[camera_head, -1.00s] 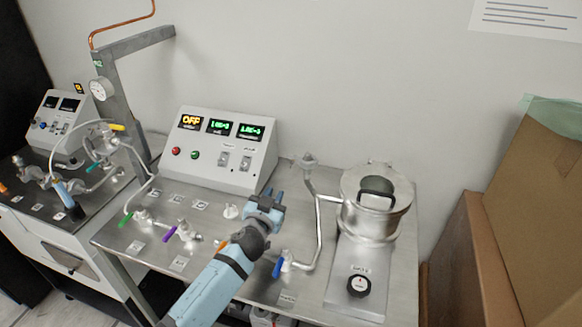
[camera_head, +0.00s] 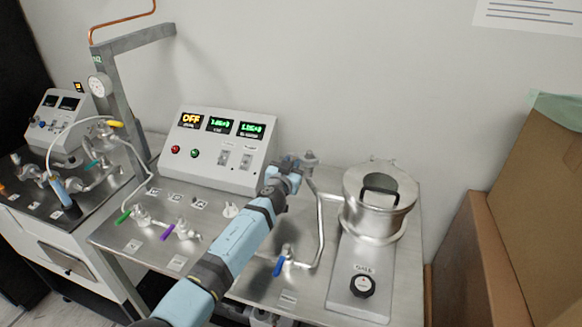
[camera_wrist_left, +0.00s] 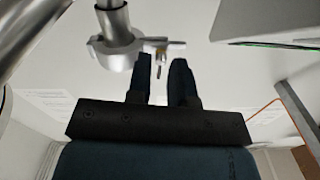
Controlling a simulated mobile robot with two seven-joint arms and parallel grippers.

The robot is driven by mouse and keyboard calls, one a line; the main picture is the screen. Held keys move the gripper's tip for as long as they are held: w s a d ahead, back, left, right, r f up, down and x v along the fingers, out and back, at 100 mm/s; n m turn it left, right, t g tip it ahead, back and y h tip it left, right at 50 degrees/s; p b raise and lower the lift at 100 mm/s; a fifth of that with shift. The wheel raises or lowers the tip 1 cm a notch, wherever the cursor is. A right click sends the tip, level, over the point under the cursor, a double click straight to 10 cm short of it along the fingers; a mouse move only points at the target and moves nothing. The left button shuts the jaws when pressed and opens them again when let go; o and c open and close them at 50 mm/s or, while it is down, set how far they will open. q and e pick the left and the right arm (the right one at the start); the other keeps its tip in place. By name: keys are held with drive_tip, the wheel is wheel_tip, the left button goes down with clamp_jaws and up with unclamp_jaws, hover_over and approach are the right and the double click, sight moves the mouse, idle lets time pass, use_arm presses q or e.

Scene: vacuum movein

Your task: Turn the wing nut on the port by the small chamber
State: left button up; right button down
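The small chamber (camera_head: 378,215) is a metal cylinder with a lidded top and black handle, at the right of the bench. A bent pipe (camera_head: 320,225) runs from it up to the port (camera_head: 310,158), a capped metal fitting. In the left wrist view the port's clamp (camera_wrist_left: 116,52) is at upper left, with the wing nut (camera_wrist_left: 163,44) sticking out to its right. My left gripper (camera_head: 292,164) is beside the port; it also shows in the left wrist view (camera_wrist_left: 161,68), its two fingers apart. The wing nut's screw appears between the fingertips; contact is not visible. My right gripper is out of view.
A control box (camera_head: 220,150) with lit displays stands behind my left arm. A blue-handled valve (camera_head: 281,264) is on the pipe's lower end, and purple (camera_head: 167,232) and green (camera_head: 123,217) handles are at left. Cardboard boxes (camera_head: 530,200) stand at the right.

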use_arm(q)
clamp_jaws()
